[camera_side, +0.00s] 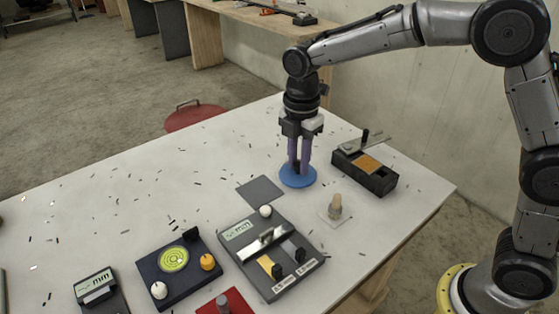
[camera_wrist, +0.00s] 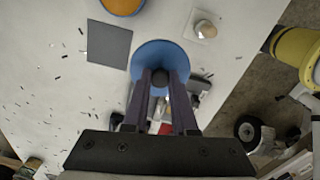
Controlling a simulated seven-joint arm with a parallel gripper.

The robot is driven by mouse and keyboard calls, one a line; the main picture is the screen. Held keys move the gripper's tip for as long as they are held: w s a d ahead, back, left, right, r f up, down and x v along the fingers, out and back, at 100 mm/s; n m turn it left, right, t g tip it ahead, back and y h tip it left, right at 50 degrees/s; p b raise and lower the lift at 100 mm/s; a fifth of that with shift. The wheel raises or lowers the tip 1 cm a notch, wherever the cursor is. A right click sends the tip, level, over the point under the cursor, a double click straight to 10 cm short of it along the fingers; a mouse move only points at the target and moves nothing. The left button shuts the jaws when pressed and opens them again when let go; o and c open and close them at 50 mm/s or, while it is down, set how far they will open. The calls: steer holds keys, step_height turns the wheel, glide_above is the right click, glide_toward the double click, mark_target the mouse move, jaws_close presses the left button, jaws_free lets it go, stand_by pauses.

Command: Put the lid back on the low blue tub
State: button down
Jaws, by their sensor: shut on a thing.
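My gripper (camera_side: 298,166) points down and is shut on the dark knob (camera_wrist: 160,77) of a round blue lid (camera_side: 298,178). The lid hangs level and shows in the wrist view (camera_wrist: 146,54) below the fingers. Compared across both views, it is held in the air above the table, towards the side camera. The low blue tub (camera_wrist: 121,14), open with orange inside, shows at the top edge of the wrist view, partly cut off. It lies apart from the lid, beyond the grey square. In the side view the tub is not visible, apparently hidden behind the lid and gripper.
A flat grey square (camera_side: 260,189) and a beige knobbed piece (camera_side: 335,208) on a white plate lie nearby. A dark box (camera_side: 378,178) with a lever stands right. Measuring devices (camera_side: 272,255) and a red plate (camera_side: 213,306) are in front. The table's left is mostly clear, with scattered dark slivers.

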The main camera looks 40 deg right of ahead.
steer(key=shift+s+d+r, duration=0.15)
steer(key=shift+s+r, duration=0.15)
steer(key=shift+s, duration=0.25)
steer(key=shift+s+d+r, duration=0.15)
steer(key=shift+s+r, duration=0.1)
steer(key=shift+s, duration=0.3)
steer(key=w+d+f, duration=0.3)
steer(key=w+d, duration=0.4)
steer(key=w, duration=0.4)
steer(key=shift+w+d+f, duration=0.1)
steer(key=shift+f, duration=1.45)
steer(key=shift+w+d+f, duration=0.1)
steer(key=shift+f, duration=1.4)
steer(key=shift+f, duration=0.2)
steer(key=shift+c, duration=0.7)
jaws_free()
